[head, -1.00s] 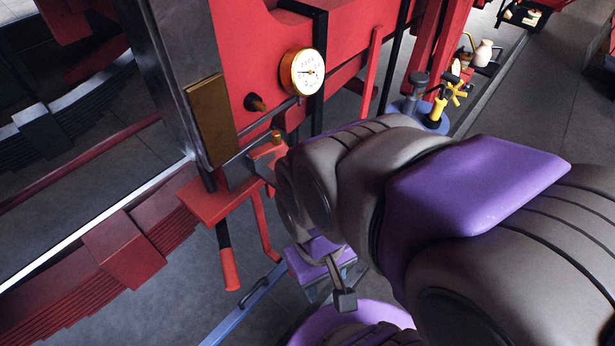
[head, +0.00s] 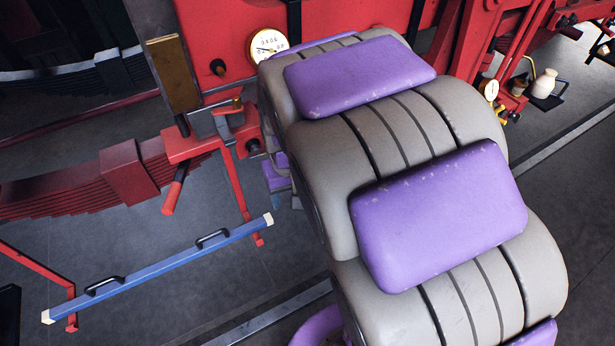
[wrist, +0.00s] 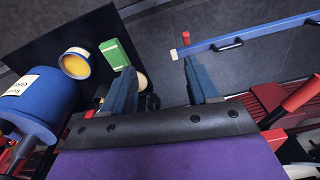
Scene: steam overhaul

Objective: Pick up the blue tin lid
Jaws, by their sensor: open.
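A blue round tin (wrist: 45,95) with a white label stands at the left edge of the wrist view, partly cut off. I cannot make out a separate blue lid on it for certain. Close by is a small round tin (wrist: 76,63) with a pale rim and yellow inside. My gripper (wrist: 158,68) is open in the wrist view, its two dark blue fingers apart with only grey floor between them. The blue tin lies to the left of the fingers, not touching them. In the head view my own arm covers much of the right side, and no blue tin shows.
A green box (wrist: 116,58) sits on a black surface (wrist: 60,35) beside the left finger. A blue straightedge (head: 160,268) with black handles rests on red stands, with grey floor below. Red machinery, a gauge (head: 268,46) and a leaf spring (head: 75,185) fill the back.

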